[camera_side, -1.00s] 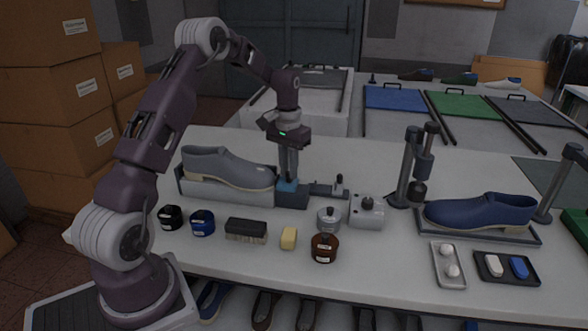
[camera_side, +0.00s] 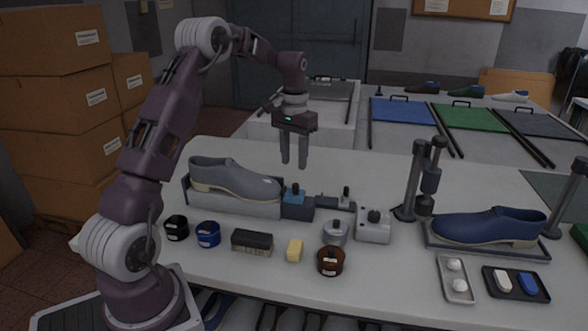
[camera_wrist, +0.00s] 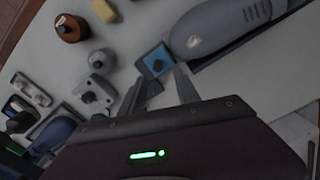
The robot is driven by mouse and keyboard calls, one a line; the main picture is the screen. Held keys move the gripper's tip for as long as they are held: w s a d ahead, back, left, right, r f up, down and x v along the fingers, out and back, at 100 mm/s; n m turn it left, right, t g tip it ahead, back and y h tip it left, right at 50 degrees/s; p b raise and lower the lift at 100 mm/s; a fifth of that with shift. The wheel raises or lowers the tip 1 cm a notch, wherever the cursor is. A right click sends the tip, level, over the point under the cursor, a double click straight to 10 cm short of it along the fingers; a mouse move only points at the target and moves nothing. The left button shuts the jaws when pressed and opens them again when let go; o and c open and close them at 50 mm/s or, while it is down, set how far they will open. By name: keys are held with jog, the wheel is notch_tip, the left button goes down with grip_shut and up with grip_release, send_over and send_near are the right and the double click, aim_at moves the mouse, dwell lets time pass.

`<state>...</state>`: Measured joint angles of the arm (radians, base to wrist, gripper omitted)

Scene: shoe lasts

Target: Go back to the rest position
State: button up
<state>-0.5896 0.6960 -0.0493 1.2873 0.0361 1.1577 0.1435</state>
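My gripper (camera_side: 294,163) hangs above the bench, fingers pointing down, with a gap between them and nothing held. It is above and behind the blue clamp block (camera_side: 294,196) at the toe end of the grey shoe (camera_side: 235,179). The grey shoe lies on a light stand. In the wrist view my gripper's fingers (camera_wrist: 163,92) are spread apart, the blue block (camera_wrist: 157,62) lies just beyond them, and part of the grey shoe (camera_wrist: 210,25) shows at the upper right.
Along the bench front stand a black jar (camera_side: 176,228), a blue jar (camera_side: 208,234), a brush (camera_side: 252,241), a yellow block (camera_side: 295,250) and a brown jar (camera_side: 331,262). A post fixture (camera_side: 411,185) and a blue shoe (camera_side: 488,227) stand to the right.

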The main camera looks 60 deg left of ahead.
jog(key=s+d+r+m+t+y, duration=0.1)
jog(key=s+d+r, duration=0.4)
jog(key=d+r, duration=0.25)
jog(key=s+d+r+m+t, duration=0.1)
jog(key=s+d+r+t, duration=0.1)
jog(key=s+d+r, duration=0.55)
jog(key=s+d+f+m+t+h, duration=0.1)
jog(key=s+d+f, duration=0.3)
jog(key=s+d, duration=0.7)
jog(key=s+m+t, duration=0.1)
jog(key=s, duration=0.3)
jog(key=shift+f+m+t, duration=0.15)
jog(key=shift+m+t, duration=0.15)
